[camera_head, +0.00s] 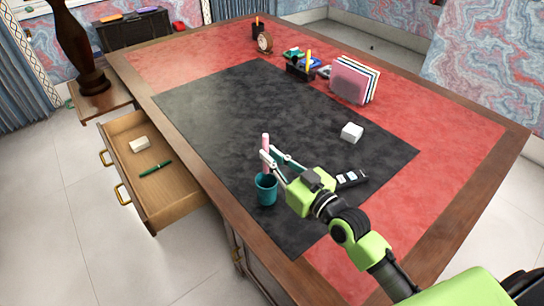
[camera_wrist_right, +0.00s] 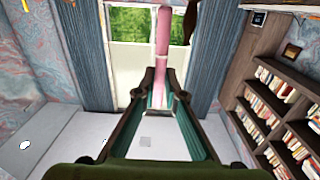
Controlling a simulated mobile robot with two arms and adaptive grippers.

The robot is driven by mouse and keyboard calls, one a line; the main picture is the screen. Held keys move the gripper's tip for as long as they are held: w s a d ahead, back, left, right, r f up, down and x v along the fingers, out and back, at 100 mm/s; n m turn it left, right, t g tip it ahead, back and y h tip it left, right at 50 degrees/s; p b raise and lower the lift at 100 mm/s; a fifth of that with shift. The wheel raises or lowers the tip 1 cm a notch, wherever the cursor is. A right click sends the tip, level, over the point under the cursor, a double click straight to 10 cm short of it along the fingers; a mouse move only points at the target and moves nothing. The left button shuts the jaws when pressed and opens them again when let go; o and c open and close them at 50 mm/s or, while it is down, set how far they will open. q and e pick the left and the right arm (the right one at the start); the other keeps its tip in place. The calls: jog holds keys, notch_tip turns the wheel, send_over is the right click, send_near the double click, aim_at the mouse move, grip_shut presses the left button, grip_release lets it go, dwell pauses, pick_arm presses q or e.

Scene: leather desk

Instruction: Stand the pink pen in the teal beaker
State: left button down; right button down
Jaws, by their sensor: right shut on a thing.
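The pink pen (camera_head: 265,139) stands roughly upright between the fingertips of my right gripper (camera_head: 269,158), which is shut on it. The right wrist view shows the pen (camera_wrist_right: 162,38) held at the tips of my right gripper (camera_wrist_right: 161,78). The teal beaker (camera_head: 266,190) stands upright on the dark desk mat, near the desk's left edge. In the head view the fingertips and pen appear just above the beaker's rim. My left gripper is not in view.
A white cube (camera_head: 352,131) and a dark item with white patches (camera_head: 350,179) lie on the desk to the right. A file holder (camera_head: 350,80) and a pen organizer (camera_head: 301,70) stand farther back. An open drawer (camera_head: 150,165) holds a green pen (camera_head: 155,168) and a white block (camera_head: 139,144).

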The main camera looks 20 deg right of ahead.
aim_at(268, 172)
jog(key=shift+f+b, duration=2.35)
jog(key=shift+f, duration=1.35)
jog(key=c, duration=2)
grip_release()
jog(key=shift+s, duration=0.15)
jog(key=v, duration=1.1)
jog(key=shift+s+d, duration=0.15)
jog(key=shift+s, duration=0.2)
